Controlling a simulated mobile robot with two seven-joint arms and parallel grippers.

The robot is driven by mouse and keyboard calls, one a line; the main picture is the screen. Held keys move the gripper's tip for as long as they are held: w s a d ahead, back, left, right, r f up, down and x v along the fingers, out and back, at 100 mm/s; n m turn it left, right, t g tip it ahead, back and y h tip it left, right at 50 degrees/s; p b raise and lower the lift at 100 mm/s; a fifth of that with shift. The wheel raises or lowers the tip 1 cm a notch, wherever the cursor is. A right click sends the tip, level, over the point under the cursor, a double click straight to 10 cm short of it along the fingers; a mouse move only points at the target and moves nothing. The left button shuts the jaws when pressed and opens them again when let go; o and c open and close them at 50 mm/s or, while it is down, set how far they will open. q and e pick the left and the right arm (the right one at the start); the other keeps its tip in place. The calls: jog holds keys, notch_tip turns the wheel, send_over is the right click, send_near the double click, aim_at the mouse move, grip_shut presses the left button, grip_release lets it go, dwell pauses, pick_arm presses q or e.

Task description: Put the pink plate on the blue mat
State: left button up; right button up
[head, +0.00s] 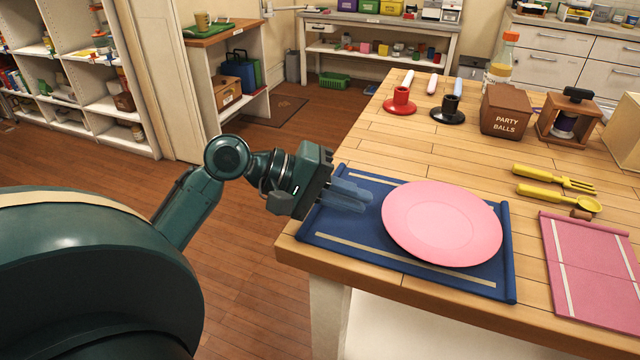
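The pink plate (442,223) lies face up on the blue mat (345,232), towards the mat's right side, with its upper right rim at the mat's far edge. The mat is spread at the near left corner of the wooden table and has pale stripes. My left gripper (352,194) is over the left part of the mat, its fingers pointing right towards the plate. A small gap shows between the fingertips and the plate's rim. The fingers look parted, with nothing between them. My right gripper is not in view.
A pink mat (592,265) lies to the right. Yellow cutlery (548,194), a party balls box (506,112), a red candle holder (400,101), a black one (449,110) and a bottle (501,65) stand or lie farther back. The tabletop (420,150) behind the plate is clear.

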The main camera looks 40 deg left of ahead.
pick_arm(q)
jog(key=v, duration=0.6)
jog(key=shift+w, duration=0.1)
jog(key=shift+s+a+r, duration=0.3)
jog(key=shift+s+a, duration=0.05)
dwell(0.5)
